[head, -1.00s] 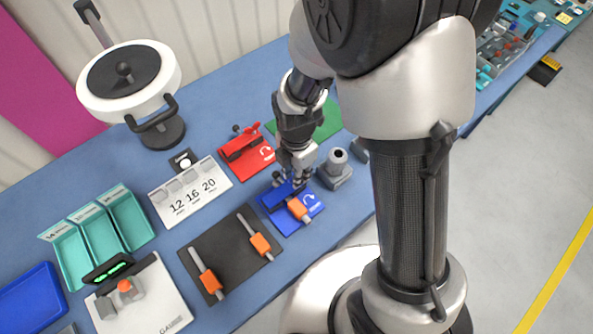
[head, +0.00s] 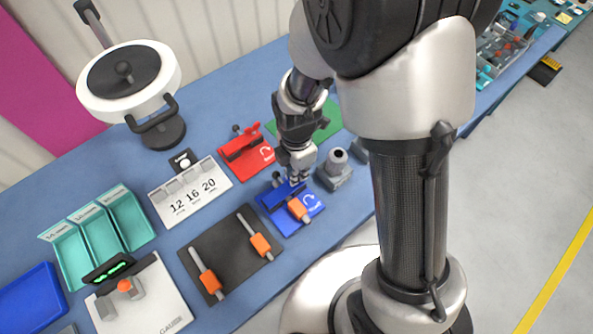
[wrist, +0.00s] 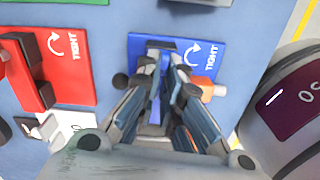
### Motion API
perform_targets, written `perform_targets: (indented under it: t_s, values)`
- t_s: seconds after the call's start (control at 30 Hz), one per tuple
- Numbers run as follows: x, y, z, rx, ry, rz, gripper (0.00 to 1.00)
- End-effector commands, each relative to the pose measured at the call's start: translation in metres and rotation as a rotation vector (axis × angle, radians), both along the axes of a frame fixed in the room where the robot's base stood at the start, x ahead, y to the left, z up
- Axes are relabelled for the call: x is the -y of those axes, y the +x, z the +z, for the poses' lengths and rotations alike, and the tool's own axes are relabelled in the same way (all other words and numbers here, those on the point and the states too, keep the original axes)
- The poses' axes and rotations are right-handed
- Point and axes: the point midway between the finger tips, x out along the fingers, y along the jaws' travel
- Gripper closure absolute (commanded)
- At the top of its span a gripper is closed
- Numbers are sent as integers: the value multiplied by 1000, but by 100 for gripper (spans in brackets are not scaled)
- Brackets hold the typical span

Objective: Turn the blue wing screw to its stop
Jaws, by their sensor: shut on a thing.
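The blue fixture plate (head: 313,203) lies on the bench with a white arrow; in the wrist view its plate (wrist: 217,62) reads "TIGHT". A blue block (head: 270,198) stands on it. My gripper (head: 297,181) is above the block, pointing down. In the wrist view my gripper (wrist: 161,68) has its fingers closed in around the middle of the blue fixture, shut on what appears to be the blue wing screw, which is mostly hidden between the fingers.
The red fixture (head: 262,157) stands behind left, with the green plate (head: 325,122) beyond it. A black mat (head: 217,257) with two orange-handled tools lies in front left.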

Motion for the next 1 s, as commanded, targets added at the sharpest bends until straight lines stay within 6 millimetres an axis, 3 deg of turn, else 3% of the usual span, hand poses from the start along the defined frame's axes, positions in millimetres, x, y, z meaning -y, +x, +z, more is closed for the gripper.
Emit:
perform_targets:
  t_s: [1.0]
  values:
    - [0, 0, 0, 0, 0, -942, 100]
